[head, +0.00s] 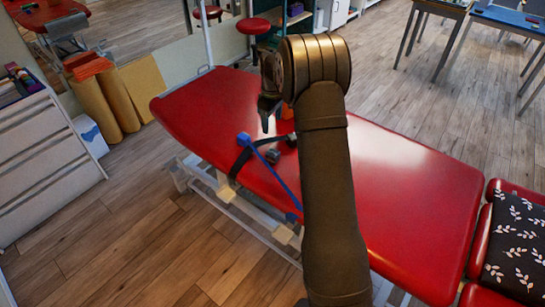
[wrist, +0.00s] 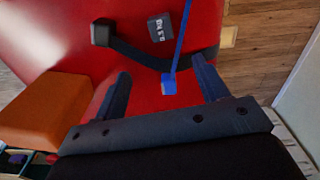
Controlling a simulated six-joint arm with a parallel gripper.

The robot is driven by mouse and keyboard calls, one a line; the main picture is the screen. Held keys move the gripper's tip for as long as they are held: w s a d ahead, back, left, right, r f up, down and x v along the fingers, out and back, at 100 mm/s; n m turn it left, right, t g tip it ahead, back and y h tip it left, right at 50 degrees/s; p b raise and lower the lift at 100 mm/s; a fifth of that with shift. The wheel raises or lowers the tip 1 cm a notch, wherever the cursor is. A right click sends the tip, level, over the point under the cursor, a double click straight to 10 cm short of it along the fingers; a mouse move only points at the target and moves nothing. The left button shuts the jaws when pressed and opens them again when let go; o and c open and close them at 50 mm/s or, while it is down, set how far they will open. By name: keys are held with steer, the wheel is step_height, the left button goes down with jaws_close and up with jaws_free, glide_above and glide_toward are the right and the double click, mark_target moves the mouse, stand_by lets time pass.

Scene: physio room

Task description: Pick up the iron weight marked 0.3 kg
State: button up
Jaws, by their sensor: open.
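The iron weight (head: 272,155) is a small dark grey block on the red treatment table. In the wrist view the weight (wrist: 159,27) shows pale, rotated lettering on its upper face that looks like 0.3 and a unit. It lies between a black strap (wrist: 138,51) and a blue strap (wrist: 182,30), close to both. My gripper (head: 266,117) hangs above the table, up and left of the weight in the head view. In the wrist view my gripper (wrist: 161,64) is open, its fingers apart with nothing held. The weight is ahead of the fingertips.
A blue end block (wrist: 169,86) of the blue strap shows between my fingers. An orange block (wrist: 45,108) lies left of my fingers. The red table (head: 420,190) is bare to the right.

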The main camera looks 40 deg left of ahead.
mark_target(273, 152)
step_height(273, 152, down, 17)
steer(key=shift+d, duration=0.15)
steer(key=c, duration=1.3)
steer(key=shift+o, duration=0.2)
steer(key=shift+r, duration=0.15)
